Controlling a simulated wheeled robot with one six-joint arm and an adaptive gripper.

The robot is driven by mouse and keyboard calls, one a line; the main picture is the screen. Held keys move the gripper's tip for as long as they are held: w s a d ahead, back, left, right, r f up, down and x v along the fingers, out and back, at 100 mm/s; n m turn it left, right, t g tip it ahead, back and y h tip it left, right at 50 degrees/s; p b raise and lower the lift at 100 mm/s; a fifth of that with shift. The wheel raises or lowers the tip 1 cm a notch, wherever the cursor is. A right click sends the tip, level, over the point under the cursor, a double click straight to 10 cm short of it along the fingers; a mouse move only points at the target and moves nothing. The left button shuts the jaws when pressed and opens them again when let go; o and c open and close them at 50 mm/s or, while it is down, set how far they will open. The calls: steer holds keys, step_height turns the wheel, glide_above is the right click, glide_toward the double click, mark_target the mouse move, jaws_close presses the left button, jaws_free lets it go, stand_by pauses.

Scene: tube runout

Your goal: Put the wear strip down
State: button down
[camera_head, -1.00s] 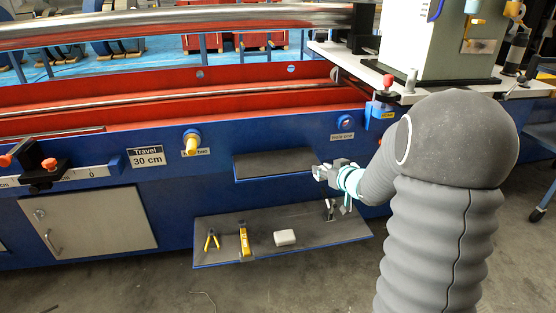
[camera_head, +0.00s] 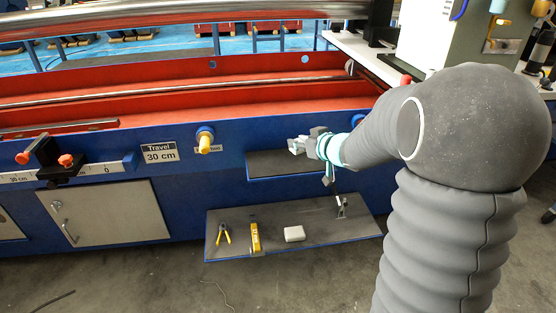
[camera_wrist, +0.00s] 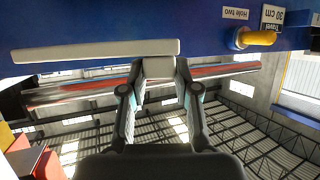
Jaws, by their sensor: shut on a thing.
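The wear strip (camera_wrist: 80,52) shows in the wrist view as a long pale bar. In the head view my gripper (camera_head: 299,145) points left in front of the blue machine front, by the upper shelf (camera_head: 270,166). The strip cannot be made out clearly there; the gripper and arm may hide it.
The lower shelf (camera_head: 275,243) holds pliers (camera_head: 223,233), a yellow tool (camera_head: 255,239), a white block (camera_head: 294,234) and a small upright item (camera_head: 342,208). A yellow knob (camera_head: 205,142) juts from the machine front. The red trough (camera_head: 240,98) lies behind.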

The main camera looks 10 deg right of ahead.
steer(key=b, duration=0.1)
glide_above(276, 171)
step_height(276, 171, down, 4)
steer(key=shift+f, duration=0.2)
steer(key=shift+f+b, duration=0.65)
steer(key=shift+f, duration=1.3)
steer(key=shift+f, duration=0.2)
steer(key=c, duration=0.9)
jaws_free()
steer(key=shift+o, duration=0.2)
